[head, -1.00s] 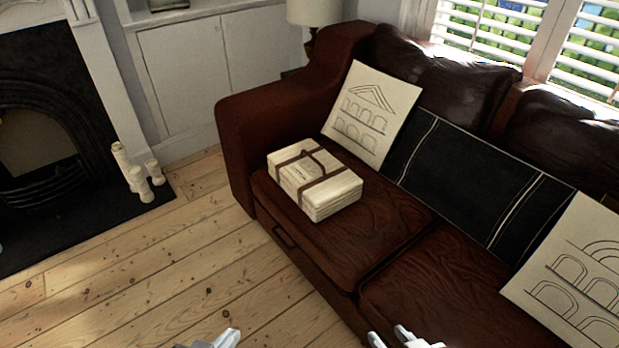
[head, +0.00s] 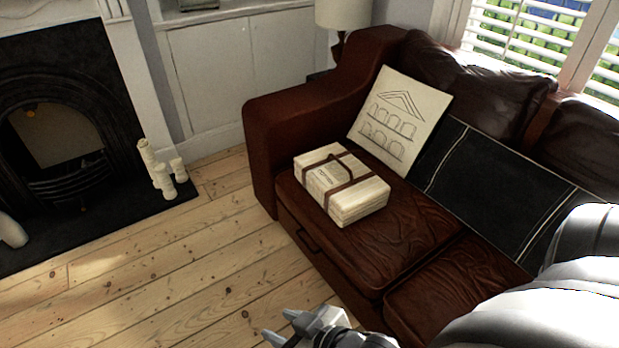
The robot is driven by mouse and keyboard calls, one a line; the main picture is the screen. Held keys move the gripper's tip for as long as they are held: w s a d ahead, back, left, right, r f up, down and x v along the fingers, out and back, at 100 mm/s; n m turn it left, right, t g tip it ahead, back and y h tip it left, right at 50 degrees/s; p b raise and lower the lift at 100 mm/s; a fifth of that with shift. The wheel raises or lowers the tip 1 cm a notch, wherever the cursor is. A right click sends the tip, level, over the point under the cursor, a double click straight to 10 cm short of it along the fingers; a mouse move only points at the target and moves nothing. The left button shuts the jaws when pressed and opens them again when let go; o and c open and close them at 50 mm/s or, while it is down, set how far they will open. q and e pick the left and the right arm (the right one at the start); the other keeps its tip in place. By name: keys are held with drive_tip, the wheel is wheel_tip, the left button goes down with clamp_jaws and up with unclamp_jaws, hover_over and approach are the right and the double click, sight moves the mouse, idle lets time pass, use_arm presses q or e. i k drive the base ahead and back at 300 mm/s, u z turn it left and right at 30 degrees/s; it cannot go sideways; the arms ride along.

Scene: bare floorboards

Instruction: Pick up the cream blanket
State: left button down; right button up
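The cream blanket (head: 341,187) is a folded, boxy bundle with brown straps around it. It lies on the left seat cushion of the dark red-brown leather sofa (head: 375,250), in front of a cream cushion. My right gripper (head: 279,325) is at the bottom of the head view, in front of the sofa and apart from the blanket. Its two fingertips are spread with nothing between them. My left gripper is not in view.
A cream cushion with a building drawing (head: 399,120) leans behind the blanket. A black striped throw (head: 495,190) drapes the sofa to its right. White candles (head: 160,172) stand by the fireplace (head: 50,130) at left. The floorboards (head: 180,270) before the sofa are clear.

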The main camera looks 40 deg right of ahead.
sight(347, 191)
drive_tip(key=i, duration=2.7)
drive_tip(key=z, duration=2.55)
drive_tip(key=i, duration=0.5)
